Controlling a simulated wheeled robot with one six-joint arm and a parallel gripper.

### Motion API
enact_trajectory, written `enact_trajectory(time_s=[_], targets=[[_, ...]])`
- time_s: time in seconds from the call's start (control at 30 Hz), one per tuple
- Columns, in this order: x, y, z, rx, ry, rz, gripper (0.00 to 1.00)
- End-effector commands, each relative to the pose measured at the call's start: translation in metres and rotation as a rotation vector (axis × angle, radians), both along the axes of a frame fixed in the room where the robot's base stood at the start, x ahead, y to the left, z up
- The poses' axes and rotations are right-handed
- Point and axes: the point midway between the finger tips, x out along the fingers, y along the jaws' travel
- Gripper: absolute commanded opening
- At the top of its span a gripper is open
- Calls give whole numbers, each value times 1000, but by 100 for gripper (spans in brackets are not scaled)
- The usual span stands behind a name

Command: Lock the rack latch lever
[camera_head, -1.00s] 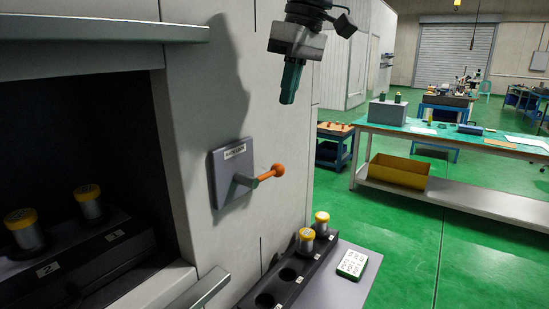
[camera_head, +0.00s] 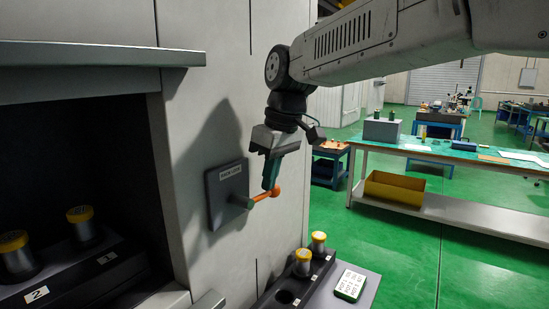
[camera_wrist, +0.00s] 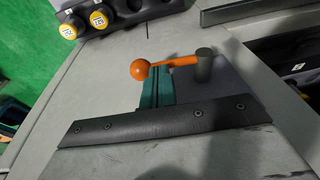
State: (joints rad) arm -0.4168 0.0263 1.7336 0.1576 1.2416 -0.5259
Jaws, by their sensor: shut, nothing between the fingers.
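The rack latch lever (camera_head: 265,196) is an orange bar with a ball end, on a grey labelled plate (camera_head: 226,190) on the machine's pale wall. It points out to the right in the head view. My gripper (camera_head: 271,187) has its green fingers closed together and empty, pointing down at the lever. The fingertips overlap the lever bar in the head view. In the wrist view the lever (camera_wrist: 168,63) runs from the grey pivot post (camera_wrist: 204,65) to the ball at left, and the green fingertips (camera_wrist: 157,72) lie right beside the bar; I cannot tell if they touch.
A dark rack with yellow-capped cylinders (camera_head: 303,262) stands on a side shelf below the lever, beside a white card (camera_head: 350,285). The machine's open bay (camera_head: 60,150) at left holds a numbered rack. A workbench (camera_head: 440,160) stands behind at right.

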Motion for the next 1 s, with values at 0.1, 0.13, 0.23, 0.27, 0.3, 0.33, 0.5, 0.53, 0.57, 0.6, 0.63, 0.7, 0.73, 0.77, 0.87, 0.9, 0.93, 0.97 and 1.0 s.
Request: enact_trajectory(time_s=[0.1,0.13,0.23,0.27,0.3,0.33,0.5,0.53,0.57,0.6,0.63,0.7,0.73,0.77,0.87,0.9,0.93,0.97,1.0], targets=[[0,1,-5,0,1,0,0],[0,1,-5,-1,1,0,0],[0,1,-6,0,0,0,0],[0,1,-5,0,0,0,0],[0,1,-5,0,0,0,0],[0,1,-5,0,0,0,0],[0,2,-5,2,3,1,0],[0,2,-6,5,6,2,0],[0,2,-6,7,9,1,0],[0,2,-6,12,16,2,0],[1,2,-7,17,21,2,0],[1,2,-8,29,37,2,0],[2,1,-9,35,43,1,0],[2,-1,-9,38,48,0,0],[2,1,-10,47,61,2,0],[1,2,-11,52,70,3,0],[2,2,-11,58,77,3,0],[2,1,-12,63,84,3,0],[2,2,-13,74,96,4,0]])
